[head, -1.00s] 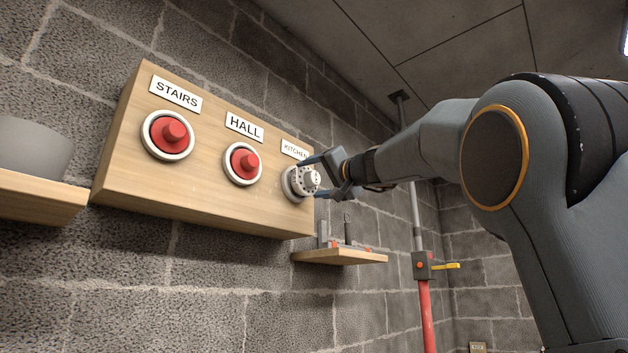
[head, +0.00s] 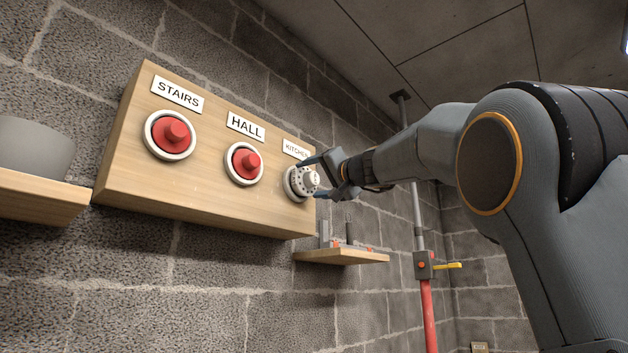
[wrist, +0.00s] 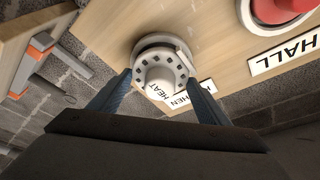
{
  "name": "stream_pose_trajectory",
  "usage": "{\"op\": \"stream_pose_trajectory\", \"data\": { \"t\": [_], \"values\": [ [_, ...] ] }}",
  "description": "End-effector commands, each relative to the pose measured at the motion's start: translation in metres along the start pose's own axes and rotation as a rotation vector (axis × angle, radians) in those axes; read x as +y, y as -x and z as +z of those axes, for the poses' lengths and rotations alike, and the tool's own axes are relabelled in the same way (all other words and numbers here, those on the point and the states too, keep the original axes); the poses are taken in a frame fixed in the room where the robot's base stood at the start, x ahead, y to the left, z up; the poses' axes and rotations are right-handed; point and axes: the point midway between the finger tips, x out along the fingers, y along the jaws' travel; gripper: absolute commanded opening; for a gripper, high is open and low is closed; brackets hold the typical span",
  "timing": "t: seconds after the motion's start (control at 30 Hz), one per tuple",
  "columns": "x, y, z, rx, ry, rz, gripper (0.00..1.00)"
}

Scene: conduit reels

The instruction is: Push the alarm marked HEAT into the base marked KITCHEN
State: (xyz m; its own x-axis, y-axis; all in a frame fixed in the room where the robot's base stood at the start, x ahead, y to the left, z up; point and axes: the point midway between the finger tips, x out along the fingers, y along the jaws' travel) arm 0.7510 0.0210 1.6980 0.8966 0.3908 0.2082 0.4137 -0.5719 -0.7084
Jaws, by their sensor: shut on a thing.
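The white round alarm marked HEAT (wrist: 159,78) is between the fingers of my gripper (wrist: 158,90) in the wrist view. My gripper (head: 322,178) is shut on it, and the alarm (head: 301,182) shows in the head view against the right end of the wooden board. It sits at the base just below the KITCHEN label (head: 296,149). The base marked KITCHEN is mostly hidden behind the alarm; a pale rim (wrist: 185,52) shows around it in the wrist view. I cannot tell whether the alarm is fully seated.
The wooden board (head: 215,206) also carries red units under STAIRS (head: 168,136) and HALL (head: 244,163). A small shelf (head: 342,257) with a grey and orange holder is below right. A left shelf (head: 38,203) bears a grey bowl. A red and grey pole (head: 428,310) stands at right.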

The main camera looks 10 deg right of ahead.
Motion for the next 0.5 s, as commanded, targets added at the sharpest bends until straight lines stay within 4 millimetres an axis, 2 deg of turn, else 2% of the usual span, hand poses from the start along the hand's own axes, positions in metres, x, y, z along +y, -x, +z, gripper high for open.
{"op": "stream_pose_trajectory", "data": {
  "t": [0.5],
  "values": [
    [-0.0001,-0.0056,0.0022,-0.001,0.001,0.000,0.46]
  ]
}}
